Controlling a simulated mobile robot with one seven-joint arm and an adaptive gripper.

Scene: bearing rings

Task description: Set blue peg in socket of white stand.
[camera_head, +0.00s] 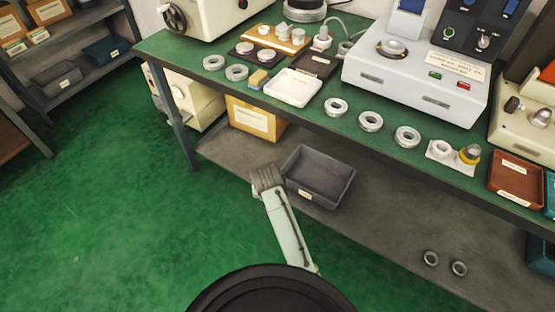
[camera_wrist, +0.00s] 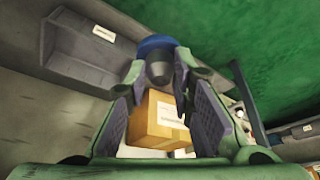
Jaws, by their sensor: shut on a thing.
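My gripper (camera_wrist: 160,78) is shut on the blue peg (camera_wrist: 158,43) in the wrist view. The peg has a blue rounded end and a dark grey body, held between the fingertips. In the head view my gripper (camera_head: 266,178) is low in front of the bench, beside the grey bin; the peg is hidden there. I cannot tell for sure which thing is the white stand. A small white upright piece (camera_head: 322,39) stands at the back of the bench, and its socket cannot be made out.
The green bench top (camera_head: 320,122) holds several metal rings, a white tray (camera_head: 293,88) and a large white machine (camera_head: 415,84). Below, the shelf holds a cardboard box (camera_head: 256,120), a grey bin (camera_head: 318,178) and two loose rings. Green floor is open at left.

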